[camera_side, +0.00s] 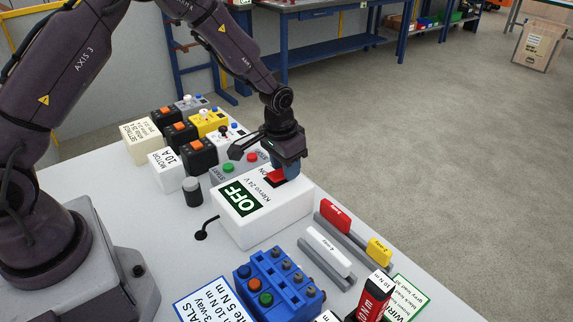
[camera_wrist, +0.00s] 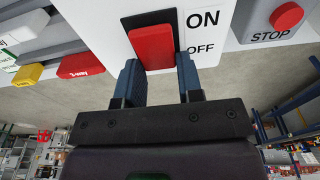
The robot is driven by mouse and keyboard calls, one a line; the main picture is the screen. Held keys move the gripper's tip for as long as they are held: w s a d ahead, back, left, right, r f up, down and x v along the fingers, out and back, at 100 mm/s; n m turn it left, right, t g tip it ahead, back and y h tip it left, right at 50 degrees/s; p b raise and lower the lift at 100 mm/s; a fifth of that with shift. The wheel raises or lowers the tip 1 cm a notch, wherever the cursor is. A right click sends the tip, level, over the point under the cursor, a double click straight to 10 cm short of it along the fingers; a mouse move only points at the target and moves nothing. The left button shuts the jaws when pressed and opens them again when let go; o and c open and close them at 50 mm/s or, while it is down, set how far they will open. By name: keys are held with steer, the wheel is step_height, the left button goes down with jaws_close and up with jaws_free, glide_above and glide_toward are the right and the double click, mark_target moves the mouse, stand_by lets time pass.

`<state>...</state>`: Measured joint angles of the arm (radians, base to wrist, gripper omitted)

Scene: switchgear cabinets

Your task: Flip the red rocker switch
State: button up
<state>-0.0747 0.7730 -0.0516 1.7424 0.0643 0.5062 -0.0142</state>
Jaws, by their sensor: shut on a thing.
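The red rocker switch (camera_side: 275,176) sits in a black frame on top of the white box (camera_side: 285,212). In the wrist view the rocker (camera_wrist: 152,47) is at the upper centre, with ON and OFF printed to its right. My gripper (camera_side: 287,170) is down at the switch, and its blue fingers (camera_wrist: 160,66) stand at either side of the rocker, shut on it. The fingers hide part of the rocker in the side view. A green OFF sign (camera_side: 240,197) is on the white box.
A grey START/STOP box with green and red buttons (camera_side: 229,168) stands close behind the white box. A black knob (camera_side: 192,192), blue button block (camera_side: 275,285) and rails with red and yellow labelled parts (camera_side: 335,215) surround it.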

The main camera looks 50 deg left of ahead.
steer(key=t, duration=0.1)
steer(key=s+t, duration=0.1)
steer(key=t, duration=0.1)
steer(key=shift+r, duration=0.2)
steer(key=shift+t, duration=0.3)
steer(key=o, duration=0.9)
steer(key=shift+o, duration=0.2)
steer(key=shift+r, duration=0.15)
steer(key=v, duration=1.2)
steer(key=shift+r, duration=0.3)
steer(key=shift+s, duration=0.15)
